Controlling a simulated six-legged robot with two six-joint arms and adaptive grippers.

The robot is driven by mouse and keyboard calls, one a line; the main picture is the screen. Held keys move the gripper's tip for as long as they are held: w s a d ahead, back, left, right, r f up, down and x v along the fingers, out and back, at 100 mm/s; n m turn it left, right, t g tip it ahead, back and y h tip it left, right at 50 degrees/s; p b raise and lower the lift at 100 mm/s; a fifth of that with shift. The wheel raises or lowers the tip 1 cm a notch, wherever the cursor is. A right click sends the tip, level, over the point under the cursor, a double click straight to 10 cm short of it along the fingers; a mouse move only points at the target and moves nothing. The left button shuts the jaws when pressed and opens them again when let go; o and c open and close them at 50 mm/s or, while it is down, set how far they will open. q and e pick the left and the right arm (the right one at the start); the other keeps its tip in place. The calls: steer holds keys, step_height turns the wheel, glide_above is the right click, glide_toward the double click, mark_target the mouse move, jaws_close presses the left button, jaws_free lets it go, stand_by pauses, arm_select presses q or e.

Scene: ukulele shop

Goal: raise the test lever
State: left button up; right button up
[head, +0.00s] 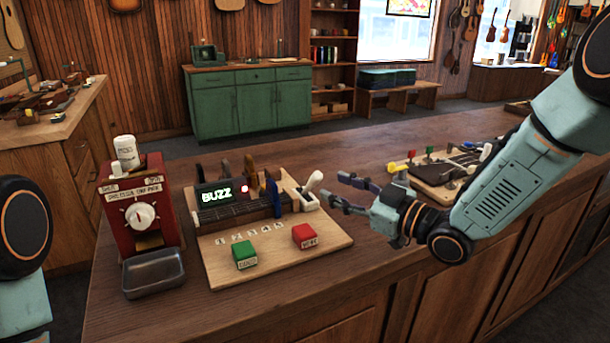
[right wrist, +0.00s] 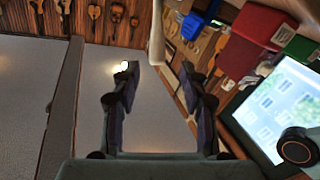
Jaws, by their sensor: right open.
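The test lever (head: 313,182) is a white handle on a white base at the right end of the wooden test board (head: 318,261). Its handle leans up and to the right. My right gripper (head: 337,189) is open just right of the lever, its fingers pointing left towards it. No contact is visible. In the right wrist view a pale upright piece, seemingly the lever (right wrist: 157,35), shows beyond and between the open fingertips (right wrist: 158,74). My left gripper is out of view.
The board carries a display (head: 217,195) reading BUZZ, a fretted neck, a green button (head: 245,255) and a red button (head: 305,236). A red machine (head: 140,210) with a metal tray (head: 153,275) stands left. Another wooden board (head: 440,190) lies behind my right arm. The front counter is clear.

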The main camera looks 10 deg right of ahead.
mark_target(316, 185)
steer(key=shift+w, duration=0.65)
steer(key=x, duration=0.6)
steer(key=shift+s+a, duration=0.15)
steer(key=shift+s, duration=0.05)
steer(key=shift+d+r, duration=0.1)
steer(key=shift+d, duration=0.15)
steer(key=shift+w+a, duration=0.1)
steer(key=shift+a, duration=0.25)
steer(key=shift+c, duration=1.3)
steer(key=shift+d, duration=0.25)
steer(key=c, duration=0.4)
steer(key=shift+a, duration=0.1)
jaws_close()
